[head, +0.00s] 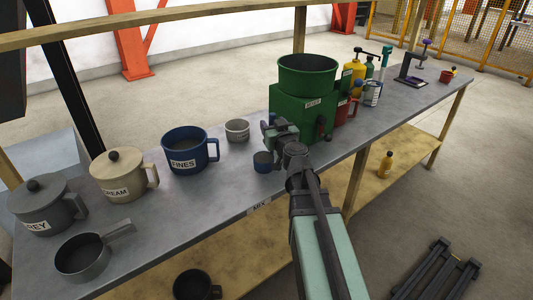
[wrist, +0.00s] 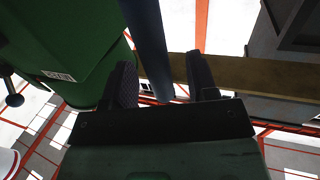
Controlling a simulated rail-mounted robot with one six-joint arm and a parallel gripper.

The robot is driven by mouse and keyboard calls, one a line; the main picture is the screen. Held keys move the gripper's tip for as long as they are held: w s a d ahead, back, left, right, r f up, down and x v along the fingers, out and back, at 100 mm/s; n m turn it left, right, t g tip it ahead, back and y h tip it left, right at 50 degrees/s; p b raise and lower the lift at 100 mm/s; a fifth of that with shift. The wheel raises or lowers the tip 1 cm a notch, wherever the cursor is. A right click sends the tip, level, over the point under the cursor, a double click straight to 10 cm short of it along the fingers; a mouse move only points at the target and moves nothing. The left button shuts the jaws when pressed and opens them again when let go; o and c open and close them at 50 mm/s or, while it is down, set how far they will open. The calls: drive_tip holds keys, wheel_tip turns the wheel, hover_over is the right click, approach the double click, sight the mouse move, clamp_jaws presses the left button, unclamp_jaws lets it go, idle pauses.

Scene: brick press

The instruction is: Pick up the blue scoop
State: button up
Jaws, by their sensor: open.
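In the wrist view a long blue bar, which looks like the scoop's handle (wrist: 149,45), runs down between the two fingers. In the wrist view my gripper (wrist: 163,80) is open, with one dark finger on each side of the handle. Finger contact with the handle is not clear. My wrist hides part of the scoop in the head view.
The green mixer (head: 288,101) stands close behind my gripper. A blue FINES mug (head: 184,143) and a small grey cup (head: 237,130) stand to the left. A grey pan (head: 82,258) lies at the front left. The grey tabletop (head: 205,200) is bare in front of the mugs.

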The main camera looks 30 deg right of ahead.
drive_tip(key=w, duration=0.3)
drive_tip(key=shift+d, duration=0.25)
drive_tip(key=shift+s, duration=0.1)
clamp_jaws()
drive_tip(key=shift+r, duration=0.2)
wheel_tip(320, 180, up, 20)
drive_tip(key=p, duration=2)
drive_tip(key=shift+f, duration=0.2)
drive_tip(key=shift+r, duration=0.1)
